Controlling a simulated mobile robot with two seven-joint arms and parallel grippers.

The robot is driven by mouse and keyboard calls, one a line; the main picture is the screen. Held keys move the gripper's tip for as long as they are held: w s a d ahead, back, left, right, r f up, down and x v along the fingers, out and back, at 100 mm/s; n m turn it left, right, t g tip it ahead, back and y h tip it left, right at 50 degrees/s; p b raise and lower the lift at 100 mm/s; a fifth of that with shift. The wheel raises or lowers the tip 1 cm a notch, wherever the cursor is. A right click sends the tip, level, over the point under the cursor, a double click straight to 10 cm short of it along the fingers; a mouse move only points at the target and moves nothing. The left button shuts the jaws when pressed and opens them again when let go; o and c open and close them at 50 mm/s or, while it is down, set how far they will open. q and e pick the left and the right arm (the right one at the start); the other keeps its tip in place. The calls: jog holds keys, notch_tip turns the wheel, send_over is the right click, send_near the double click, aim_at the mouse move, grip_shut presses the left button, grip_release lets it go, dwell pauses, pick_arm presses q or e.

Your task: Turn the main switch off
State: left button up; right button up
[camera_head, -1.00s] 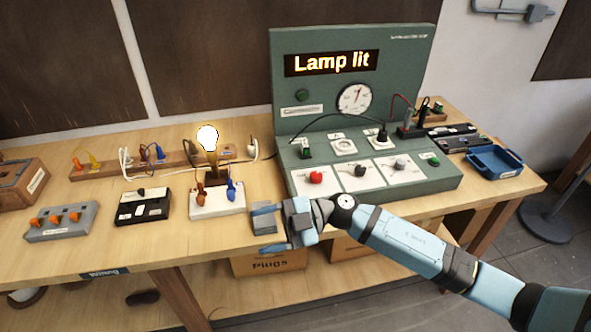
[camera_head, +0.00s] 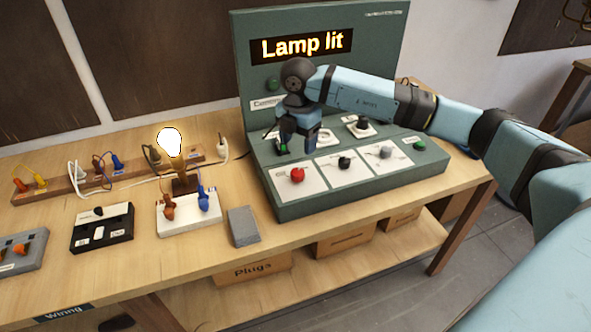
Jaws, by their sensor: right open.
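The green console (camera_head: 345,193) stands on the bench, and its display (camera_head: 306,44) reads "Lamp lit". A small green-topped switch (camera_head: 282,149) sits at the left of the console's sloped top, partly hidden by my gripper. Labels there are too small to read, so I cannot tell which control is the main switch. A red knob (camera_head: 297,175), a black knob (camera_head: 345,163) and a grey knob (camera_head: 386,152) sit on white plates in front. My right gripper (camera_head: 298,147) is open, pointing down, over or beside the green-topped switch; contact is unclear. The bulb (camera_head: 169,142) glows. My left gripper is out of view.
A white block with orange and blue plugs (camera_head: 188,216), a black box (camera_head: 102,228) and a grey block (camera_head: 243,226) stand left of the console. A wooden socket strip (camera_head: 105,185) with cables runs behind them. The bench front by the grey block is fairly clear.

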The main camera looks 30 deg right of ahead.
aim_at(297, 172)
notch_tip(297, 172, down, 10)
jog(key=shift+f+p, duration=0.15)
jog(key=shift+p, duration=0.25)
jog(key=c, duration=0.9)
